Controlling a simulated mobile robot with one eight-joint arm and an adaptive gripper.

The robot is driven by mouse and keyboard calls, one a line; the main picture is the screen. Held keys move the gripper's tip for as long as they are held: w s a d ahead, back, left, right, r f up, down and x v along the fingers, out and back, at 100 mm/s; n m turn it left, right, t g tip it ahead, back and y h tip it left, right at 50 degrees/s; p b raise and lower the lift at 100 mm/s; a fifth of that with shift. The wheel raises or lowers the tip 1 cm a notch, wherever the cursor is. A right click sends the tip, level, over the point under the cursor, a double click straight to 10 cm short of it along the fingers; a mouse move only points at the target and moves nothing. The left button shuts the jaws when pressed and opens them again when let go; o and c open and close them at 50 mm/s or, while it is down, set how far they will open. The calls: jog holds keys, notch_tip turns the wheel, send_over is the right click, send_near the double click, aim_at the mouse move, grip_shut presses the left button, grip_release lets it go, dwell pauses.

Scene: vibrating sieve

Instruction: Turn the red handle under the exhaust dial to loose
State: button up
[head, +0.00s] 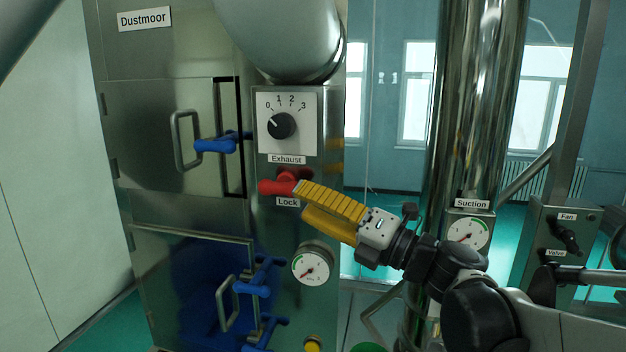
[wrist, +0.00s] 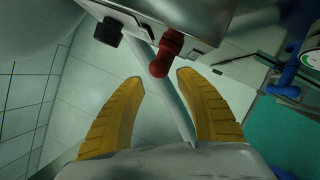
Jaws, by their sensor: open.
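The red handle (head: 276,187) sits below the exhaust dial (head: 281,126), just above a "Lock" label (head: 288,202). Its grip points left in the head view. The dial's pointer appears turned toward 0. My gripper (head: 300,200) has yellow ribbed fingers and comes in from the lower right, its tips beside the handle and hiding part of it. In the wrist view the red handle (wrist: 162,58) shows just beyond the open fingertips (wrist: 160,78), roughly centred in the gap. The fingers are apart and hold nothing. I cannot tell whether a tip touches the handle.
Blue door handles (head: 218,145) and a grey pull handle (head: 185,138) stand out on the left. A pressure gauge (head: 312,265) sits below the lock. A large shiny pipe (head: 465,110) and the suction gauge (head: 467,232) stand to the right.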

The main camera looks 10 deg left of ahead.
aim_at(281, 188)
jog(key=p+x, duration=0.1)
jog(key=x, duration=0.5)
jog(key=shift+w, duration=0.1)
